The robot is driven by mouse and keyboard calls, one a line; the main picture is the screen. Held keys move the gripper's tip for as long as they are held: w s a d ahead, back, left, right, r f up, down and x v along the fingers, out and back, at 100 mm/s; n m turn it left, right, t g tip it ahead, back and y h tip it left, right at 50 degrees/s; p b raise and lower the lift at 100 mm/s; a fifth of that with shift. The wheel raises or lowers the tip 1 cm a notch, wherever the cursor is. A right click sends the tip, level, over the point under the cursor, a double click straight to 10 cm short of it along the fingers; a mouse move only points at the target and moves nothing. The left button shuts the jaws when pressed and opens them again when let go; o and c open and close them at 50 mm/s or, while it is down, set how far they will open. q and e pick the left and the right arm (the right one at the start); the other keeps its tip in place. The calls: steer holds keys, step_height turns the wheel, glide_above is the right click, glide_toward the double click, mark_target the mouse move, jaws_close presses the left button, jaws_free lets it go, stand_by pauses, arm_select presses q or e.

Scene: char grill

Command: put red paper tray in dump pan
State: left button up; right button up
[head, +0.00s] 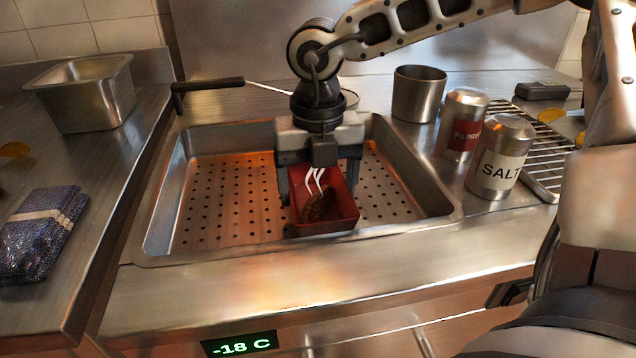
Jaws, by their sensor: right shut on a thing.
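The red paper tray (330,212) is in the middle of the head view, with a brown food piece (319,205) and white strips in it. My right gripper (320,195) reaches down from above with its fingers at the tray's two sides, shut on the tray. The dump pan (225,200) is the wide steel pan with a perforated floor, set in the counter. The tray is over the front part of the pan; I cannot tell whether it touches the pan floor. My left gripper is not in view.
A salt shaker (498,165), a paprika shaker (462,125) and a steel cup (418,92) stand right of the pan near a wire rack (540,145). A steel container (85,95) and folded cloth (38,235) lie left.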

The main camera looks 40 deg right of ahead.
steer(key=shift+f, duration=0.1)
steer(key=o, duration=0.9)
steer(key=shift+o, duration=0.2)
steer(key=shift+r+p, duration=0.3)
arm_select(q)
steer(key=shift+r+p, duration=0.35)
steer(key=shift+p, duration=0.2)
arm_select(e)
step_height(320, 180, up, 12)
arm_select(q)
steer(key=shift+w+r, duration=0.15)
arm_select(e)
steer(key=shift+f, duration=0.1)
